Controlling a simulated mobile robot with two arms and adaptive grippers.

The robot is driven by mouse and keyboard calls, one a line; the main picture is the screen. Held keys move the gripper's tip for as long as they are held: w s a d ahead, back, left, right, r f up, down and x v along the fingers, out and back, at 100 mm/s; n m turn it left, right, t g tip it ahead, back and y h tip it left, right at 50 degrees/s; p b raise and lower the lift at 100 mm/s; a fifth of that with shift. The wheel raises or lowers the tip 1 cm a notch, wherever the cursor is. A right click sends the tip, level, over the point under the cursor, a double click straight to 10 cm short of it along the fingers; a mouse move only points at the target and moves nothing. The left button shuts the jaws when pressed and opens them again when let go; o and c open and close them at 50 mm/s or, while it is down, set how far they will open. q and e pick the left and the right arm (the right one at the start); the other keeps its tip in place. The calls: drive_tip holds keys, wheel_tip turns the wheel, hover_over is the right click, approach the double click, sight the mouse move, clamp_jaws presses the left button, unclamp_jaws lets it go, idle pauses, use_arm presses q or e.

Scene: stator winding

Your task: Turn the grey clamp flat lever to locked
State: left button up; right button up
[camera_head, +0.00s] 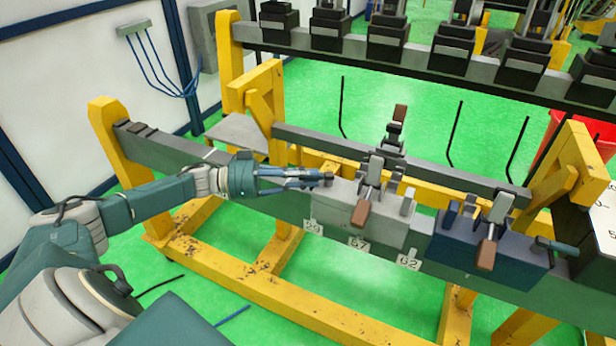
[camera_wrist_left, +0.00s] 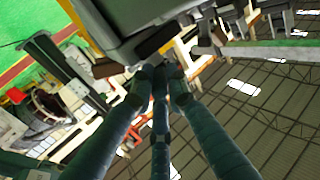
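The grey clamp (camera_head: 345,212) is a light grey block on the front rail. A lever with a brown handle (camera_head: 360,214) rises on it and tilts toward me. A small dark lever end (camera_head: 328,177) shows at the block's upper left corner. My left gripper (camera_head: 322,180) reaches in from the left with its tips at that corner. In the left wrist view its slim fingers (camera_wrist_left: 158,75) converge just below a dark grey part (camera_wrist_left: 145,15). Whether they touch or hold the lever is hidden. My right gripper is in neither view.
A dark blue clamp (camera_head: 480,248) with a brown-handled lever stands right of the grey one. Number tags (camera_head: 358,244) hang below the grey clamp. Yellow frame posts (camera_head: 112,140) flank the rail. Several black clamps (camera_head: 388,38) line the back rail.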

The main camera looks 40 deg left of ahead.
use_arm(q)
drive_tip(key=shift+o, duration=0.4)
drive_tip(key=shift+d+r, duration=0.2)
drive_tip(key=shift+a+f, duration=0.1)
drive_tip(key=shift+a, duration=0.05)
drive_tip(key=v, duration=1.1)
drive_tip(key=shift+s+a, duration=0.25)
drive_tip(key=shift+a, duration=0.05)
